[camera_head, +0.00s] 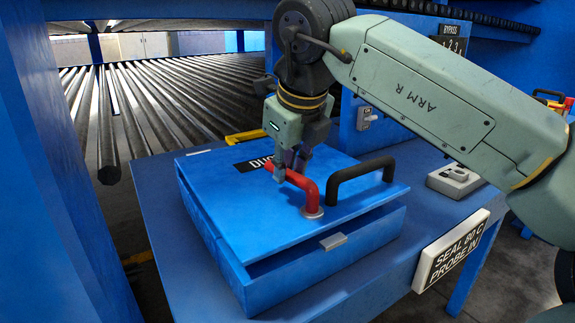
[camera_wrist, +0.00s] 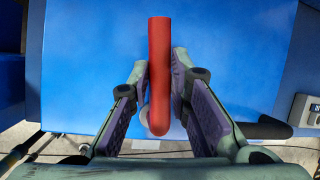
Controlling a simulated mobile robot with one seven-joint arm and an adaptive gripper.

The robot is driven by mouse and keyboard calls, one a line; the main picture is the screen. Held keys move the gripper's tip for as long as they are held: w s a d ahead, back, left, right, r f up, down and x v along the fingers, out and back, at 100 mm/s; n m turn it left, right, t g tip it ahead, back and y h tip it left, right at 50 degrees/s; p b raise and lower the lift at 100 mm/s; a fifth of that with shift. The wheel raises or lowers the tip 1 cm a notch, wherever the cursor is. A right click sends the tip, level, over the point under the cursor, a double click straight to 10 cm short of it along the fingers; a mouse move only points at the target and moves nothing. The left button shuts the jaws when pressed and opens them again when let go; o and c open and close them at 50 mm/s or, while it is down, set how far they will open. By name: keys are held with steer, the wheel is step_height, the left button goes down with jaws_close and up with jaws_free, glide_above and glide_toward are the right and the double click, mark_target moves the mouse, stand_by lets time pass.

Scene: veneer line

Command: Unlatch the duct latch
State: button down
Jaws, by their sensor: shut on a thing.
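The red latch handle (camera_head: 305,186) is a bent bar on the lid of the blue duct box (camera_head: 270,220). One end meets a round grey pivot (camera_head: 313,212) near the lid's front edge. My gripper (camera_head: 288,172) is over the bar's far end, pointing down, and is shut on it. In the wrist view the red handle (camera_wrist: 159,85) runs upright between the two purple-padded fingers. A black fixed handle (camera_head: 360,176) stands on the lid to the right of the latch. My gripper partly hides the white-lettered label (camera_head: 252,164).
The box stands on a blue table (camera_head: 385,240) with a sign (camera_head: 450,250) on its front edge. A grey tab (camera_head: 333,241) sits at the box front, where a dark gap shows under the lid. A grey device (camera_head: 455,181) lies to the right. Rollers (camera_head: 150,95) fill the back left.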

steer(key=c, duration=1.5)
jaws_free()
steer(key=shift+s+d+r, duration=0.15)
steer(key=shift+s+r, duration=0.05)
steer(key=shift+r, duration=0.35)
steer(key=shift+s+d+r, duration=0.15)
steer(key=shift+s+r, duration=0.25)
steer(key=shift+s, duration=0.15)
steer(key=shift+s+d+r, duration=0.15)
steer(key=shift+s+r, duration=0.25)
steer(key=shift+s, duration=0.15)
steer(key=s+d, duration=0.1)
steer(key=s, duration=0.6)
steer(key=s+d, duration=0.1)
steer(key=s, duration=0.2)
steer(key=shift+s+d, duration=0.15)
steer(key=shift+d, duration=0.2)
